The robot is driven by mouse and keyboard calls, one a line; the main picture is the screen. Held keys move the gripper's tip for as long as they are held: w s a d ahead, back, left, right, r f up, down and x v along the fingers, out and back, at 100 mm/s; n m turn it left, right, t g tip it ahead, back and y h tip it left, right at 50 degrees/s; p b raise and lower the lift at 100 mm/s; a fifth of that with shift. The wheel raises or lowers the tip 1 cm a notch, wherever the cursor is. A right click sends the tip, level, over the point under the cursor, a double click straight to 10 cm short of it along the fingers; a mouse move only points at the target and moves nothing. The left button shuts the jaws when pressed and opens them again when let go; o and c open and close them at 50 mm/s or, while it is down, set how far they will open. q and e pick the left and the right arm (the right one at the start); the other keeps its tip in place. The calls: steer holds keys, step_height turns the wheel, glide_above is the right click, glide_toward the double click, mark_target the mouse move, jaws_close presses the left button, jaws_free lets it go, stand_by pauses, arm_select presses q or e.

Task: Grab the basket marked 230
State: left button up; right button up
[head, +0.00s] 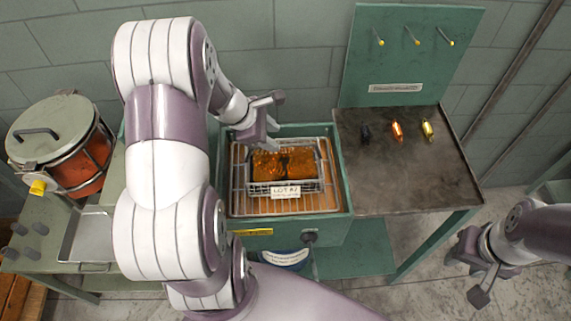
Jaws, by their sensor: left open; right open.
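A wire basket (314,186) stands on the slatted rack of a green open-topped box. It holds orange-brown coiled pieces. A white tag (286,192) on its front seems to read "LOT #2"; I cannot make out 230 on it. My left gripper (272,114) is open at the back left of the basket, near its rear rim. I cannot tell whether it touches the rim. My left arm covers the area left of the box. My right gripper (468,272) is open and empty at the lower right, away from the basket.
The green box (345,190) has raised walls around the basket. To its right is a dark tabletop (410,170) with several small coloured pieces and a green pegboard (405,65) behind. A lidded orange pot (75,160) stands at the left. Floor is clear near my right gripper.

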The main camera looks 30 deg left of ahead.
mark_target(283, 145)
arm_select(q)
steer(key=x, duration=0.6)
steer(key=shift+d+f, duration=0.1)
steer(key=shift+d, duration=0.15)
steer(key=shift+f+b, duration=0.2)
steer(key=shift+b, duration=0.1)
steer(key=shift+s, duration=0.1)
jaws_close()
stand_by(1.4)
